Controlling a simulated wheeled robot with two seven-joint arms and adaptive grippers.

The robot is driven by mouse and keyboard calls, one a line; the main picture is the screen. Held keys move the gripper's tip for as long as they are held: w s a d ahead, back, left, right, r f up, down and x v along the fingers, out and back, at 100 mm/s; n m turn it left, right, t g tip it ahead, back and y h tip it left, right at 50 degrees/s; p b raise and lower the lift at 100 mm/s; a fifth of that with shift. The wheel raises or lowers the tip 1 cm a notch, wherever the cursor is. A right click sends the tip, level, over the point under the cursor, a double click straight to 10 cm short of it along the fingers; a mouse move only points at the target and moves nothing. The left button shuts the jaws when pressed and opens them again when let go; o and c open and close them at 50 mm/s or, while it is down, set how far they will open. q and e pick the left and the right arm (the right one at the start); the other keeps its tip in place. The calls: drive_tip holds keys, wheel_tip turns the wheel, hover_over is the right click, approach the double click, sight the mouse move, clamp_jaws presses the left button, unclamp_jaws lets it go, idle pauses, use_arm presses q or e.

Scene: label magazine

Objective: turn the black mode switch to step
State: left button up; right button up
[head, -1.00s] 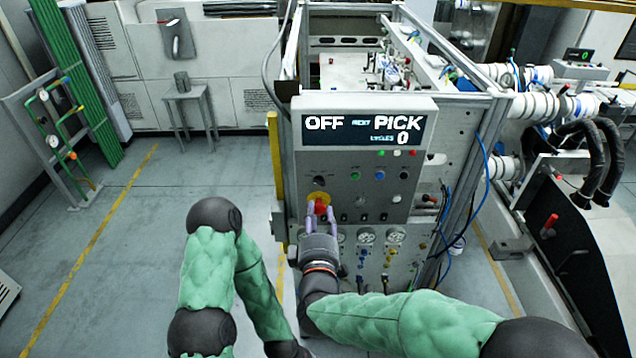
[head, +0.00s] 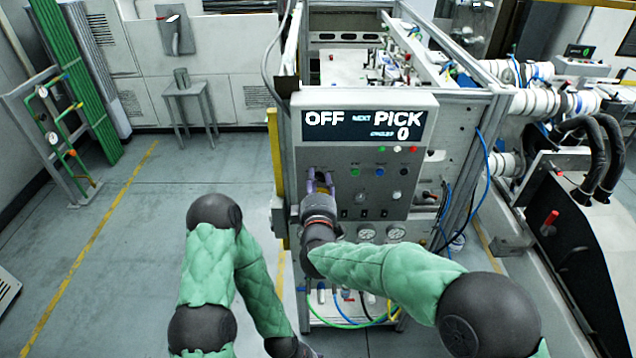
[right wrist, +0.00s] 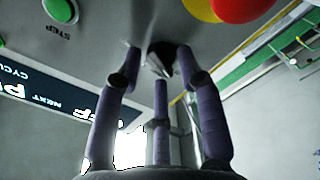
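The black mode switch (right wrist: 160,58) shows in the right wrist view, on the grey panel between the three purple fingers of my right gripper (right wrist: 158,62). The fingers are spread around it, with a gap visible on the left side; I cannot tell whether the right fingertip touches it. In the head view my right gripper (head: 318,182) is at the panel's left part and mostly hides the switch. The display (head: 363,125) reads OFF, NEXT PICK and 0 cycles. My left arm hangs at the lower left; its gripper is out of view.
A green button (right wrist: 60,10) labelled STEP and a red button on yellow (right wrist: 245,6) flank the switch in the wrist view. Several more buttons and lamps sit on the control panel (head: 340,160). A yellow post (head: 276,155) stands just left.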

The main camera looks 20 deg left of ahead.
clamp_jaws()
drive_tip(key=m+b, duration=0.2)
drive_tip(key=m, duration=0.2)
drive_tip(key=shift+d+f+m, duration=0.1)
drive_tip(key=shift+m, duration=0.3)
drive_tip(key=m+b, duration=0.3)
drive_tip(key=m, duration=0.1)
drive_tip(key=shift+d, duration=0.1)
drive_tip(key=m+b, duration=0.3)
drive_tip(key=m, duration=0.2)
drive_tip(key=shift+d+f+m, duration=0.1)
drive_tip(key=shift+f+m, duration=0.05)
drive_tip(key=shift+m, duration=0.25)
drive_tip(key=shift+m+b, duration=1.25)
drive_tip(key=shift+m, duration=0.35)
